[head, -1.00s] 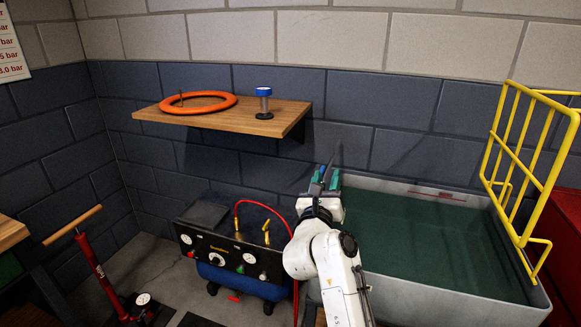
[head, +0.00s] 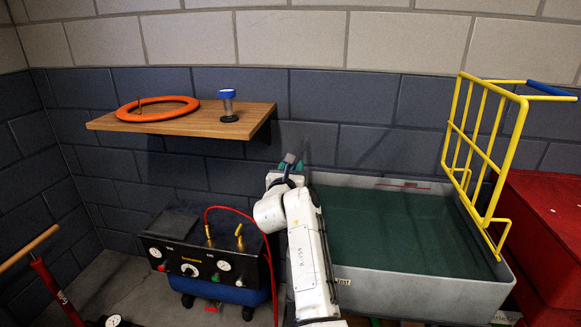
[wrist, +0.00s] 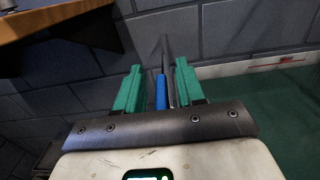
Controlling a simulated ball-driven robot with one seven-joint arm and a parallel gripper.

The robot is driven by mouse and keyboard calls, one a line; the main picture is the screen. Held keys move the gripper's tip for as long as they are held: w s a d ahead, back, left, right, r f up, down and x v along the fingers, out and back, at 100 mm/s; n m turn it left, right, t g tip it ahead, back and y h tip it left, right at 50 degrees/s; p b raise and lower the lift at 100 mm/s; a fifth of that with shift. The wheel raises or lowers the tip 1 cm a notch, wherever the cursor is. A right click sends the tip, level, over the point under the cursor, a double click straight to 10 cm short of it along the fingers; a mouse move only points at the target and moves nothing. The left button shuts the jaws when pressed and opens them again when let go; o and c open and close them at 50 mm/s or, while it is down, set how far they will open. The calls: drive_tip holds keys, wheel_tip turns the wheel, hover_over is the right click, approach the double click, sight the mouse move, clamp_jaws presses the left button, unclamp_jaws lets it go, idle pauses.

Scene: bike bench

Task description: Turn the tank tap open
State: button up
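My gripper (head: 287,168) is at the back left corner of the grey tank (head: 425,297), near the wall. In the wrist view its two green fingers (wrist: 158,90) stand apart. A narrow blue part (wrist: 160,92) and a dark, thin upright piece (wrist: 168,62) show between them, with gaps beside the fingers. They may be the tap, but I cannot tell for sure. In the head view a small grey piece (head: 290,158) shows at the fingertips; my arm hides what lies below it.
A wooden shelf (head: 185,125) on the wall bears an orange ring (head: 180,104) and a blue-topped piece (head: 228,95). A compressor (head: 215,268) with a red hose stands left of my arm. A yellow wire cage (head: 488,160) stands at the tank's right, beside a red cabinet (head: 545,220).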

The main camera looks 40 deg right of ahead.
drive_tip(key=shift+w+d, duration=0.15)
drive_tip(key=shift+d, duration=0.1)
drive_tip(key=shift+c, duration=0.3)
clamp_jaws()
